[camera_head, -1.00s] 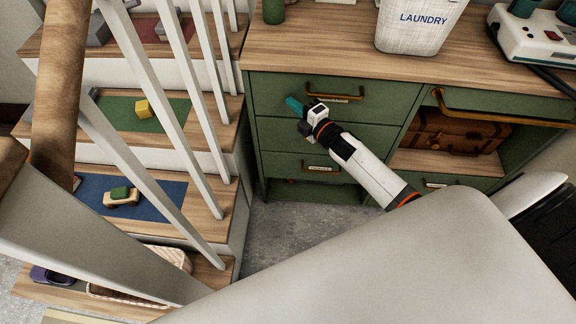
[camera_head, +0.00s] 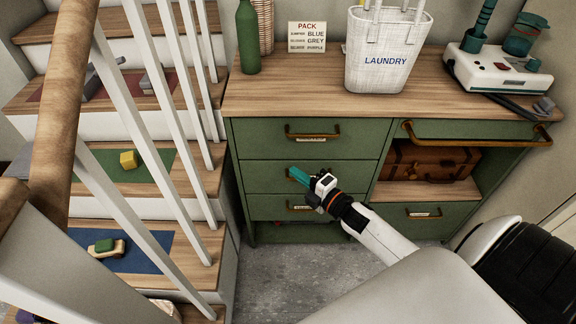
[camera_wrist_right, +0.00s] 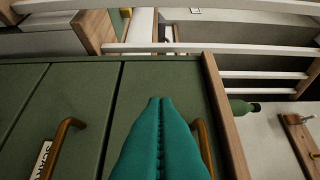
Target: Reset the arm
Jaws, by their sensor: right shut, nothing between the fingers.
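My right gripper (camera_head: 297,176) has teal fingers pressed together with nothing between them. In the head view it shows in front of the left drawers of the green dresser (camera_head: 250,135), over the second drawer and partly hiding its handle. I cannot tell how far it stands from the drawer front. In the right wrist view the closed teal fingers (camera_wrist_right: 160,140) show against the green drawer fronts, with brass handles (camera_wrist_right: 62,140) to either side. My left gripper is not in view.
A staircase with white balusters (camera_head: 190,90) and a wooden handrail (camera_head: 62,100) stands close on the left. The dresser top holds a laundry basket (camera_head: 385,70), a green bottle (camera_head: 248,40), a sign (camera_head: 306,37) and a white device (camera_head: 495,75). Grey floor (camera_head: 290,275) is clear below.

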